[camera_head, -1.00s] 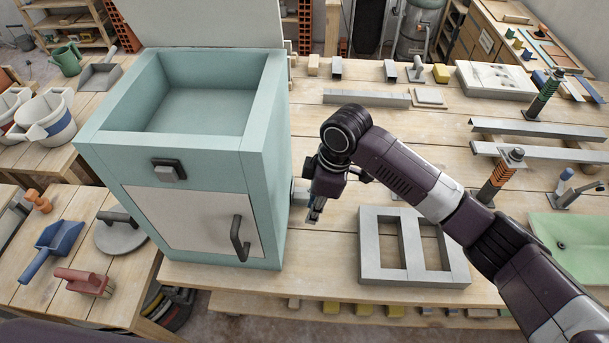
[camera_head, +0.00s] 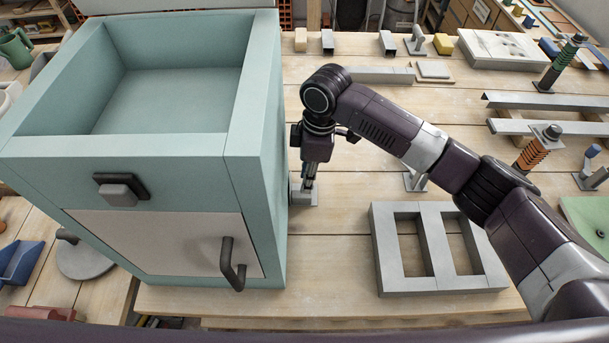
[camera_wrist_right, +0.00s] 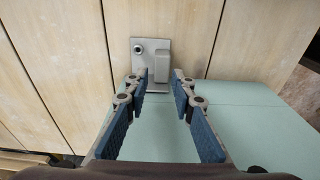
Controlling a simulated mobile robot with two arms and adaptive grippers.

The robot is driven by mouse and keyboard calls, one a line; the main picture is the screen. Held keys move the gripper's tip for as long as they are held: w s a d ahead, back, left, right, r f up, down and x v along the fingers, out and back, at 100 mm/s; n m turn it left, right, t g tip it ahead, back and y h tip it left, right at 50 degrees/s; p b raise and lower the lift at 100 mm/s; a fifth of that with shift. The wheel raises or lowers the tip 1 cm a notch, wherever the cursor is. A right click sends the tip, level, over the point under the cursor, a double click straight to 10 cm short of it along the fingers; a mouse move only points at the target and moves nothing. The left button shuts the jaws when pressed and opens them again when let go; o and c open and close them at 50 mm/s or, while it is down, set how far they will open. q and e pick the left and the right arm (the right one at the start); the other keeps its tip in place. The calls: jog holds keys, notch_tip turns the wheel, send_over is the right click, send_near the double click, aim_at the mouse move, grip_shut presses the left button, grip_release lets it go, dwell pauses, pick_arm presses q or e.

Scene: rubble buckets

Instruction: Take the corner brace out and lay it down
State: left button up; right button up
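A teal box (camera_head: 258,140) with an open top and a pale front door (camera_head: 160,243) stands at left. The door is shut, and the visible floor inside the top is bare. My right gripper (camera_head: 309,178) points down beside the box's right wall. It is open in the wrist view (camera_wrist_right: 161,80). A grey metal piece (camera_head: 304,198), with a flat plate and raised block, lies on the bench by that wall. In the wrist view the piece (camera_wrist_right: 152,48) is just beyond the fingertips, not gripped. I cannot tell whether it is the corner brace. My left gripper is out of view.
A grey two-opening block (camera_head: 440,284) lies on the bench under my right arm. Metal bars (camera_head: 545,128) and a threaded post with an orange sleeve (camera_head: 532,152) are at right. Bare planks (camera_head: 335,240) lie between box and block.

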aim_at(304, 195)
jog(key=f, duration=0.5)
jog(key=f+p, duration=0.1)
jog(key=f, duration=0.1)
jog(key=shift+s+a+f, duration=0.15)
jog(key=shift+s+a, duration=0.05)
jog(key=shift+a, duration=0.2)
jog(key=shift+c, duration=0.3)
grip_shut()
